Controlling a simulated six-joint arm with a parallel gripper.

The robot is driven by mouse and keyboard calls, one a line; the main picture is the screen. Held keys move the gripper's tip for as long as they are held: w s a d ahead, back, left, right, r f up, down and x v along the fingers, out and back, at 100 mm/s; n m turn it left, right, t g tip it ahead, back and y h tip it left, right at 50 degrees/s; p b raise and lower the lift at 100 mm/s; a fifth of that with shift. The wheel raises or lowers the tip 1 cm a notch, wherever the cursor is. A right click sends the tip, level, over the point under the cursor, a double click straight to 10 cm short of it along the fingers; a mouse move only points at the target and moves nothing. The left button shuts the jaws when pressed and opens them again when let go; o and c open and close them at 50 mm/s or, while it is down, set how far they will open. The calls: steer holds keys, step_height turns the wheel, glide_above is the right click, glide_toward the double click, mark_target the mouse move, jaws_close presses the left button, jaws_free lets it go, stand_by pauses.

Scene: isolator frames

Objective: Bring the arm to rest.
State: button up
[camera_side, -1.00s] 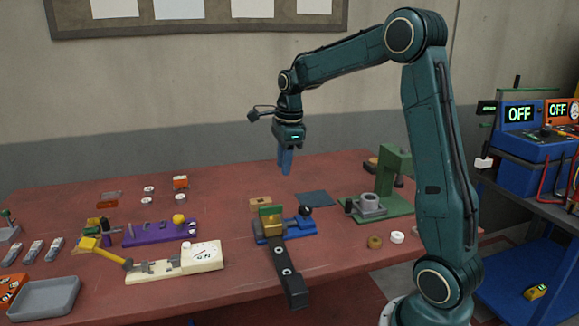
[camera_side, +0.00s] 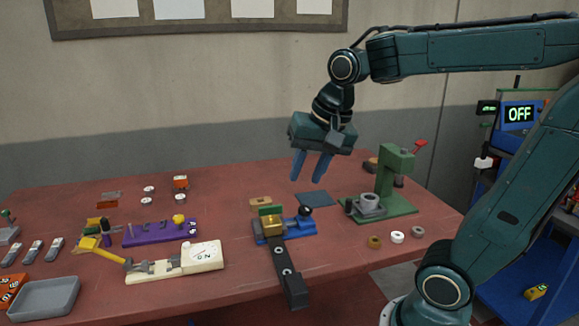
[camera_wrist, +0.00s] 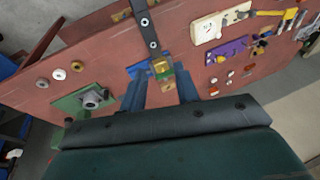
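My gripper (camera_side: 310,168) hangs in the air above the back middle of the red table (camera_side: 95,277), its two blue fingers spread apart with nothing between them. In the wrist view my gripper (camera_wrist: 160,92) also shows with fingers apart. Beyond them lie the blue fixture (camera_wrist: 138,70) with its brass block and the long black bar (camera_wrist: 147,30). The fingers touch nothing that I can see. My arm is bent, with its upper part near level.
A green press (camera_side: 392,170) stands right of my gripper. The blue fixture (camera_side: 298,230) with its black bar (camera_side: 287,272), a cream block (camera_side: 205,258), a purple plate (camera_side: 150,234) and a grey tray (camera_side: 45,298) lie on the table. A blue meter (camera_side: 520,116) reads OFF.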

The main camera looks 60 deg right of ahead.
steer(key=s+a+f+n+t, duration=0.1)
steer(key=s+a+n, duration=0.3)
steer(key=s+n, duration=0.5)
steer(key=shift+f+n+t, duration=0.3)
steer(key=shift+f+n, duration=0.2)
steer(key=shift+f, duration=0.25)
steer(key=shift+o, duration=0.4)
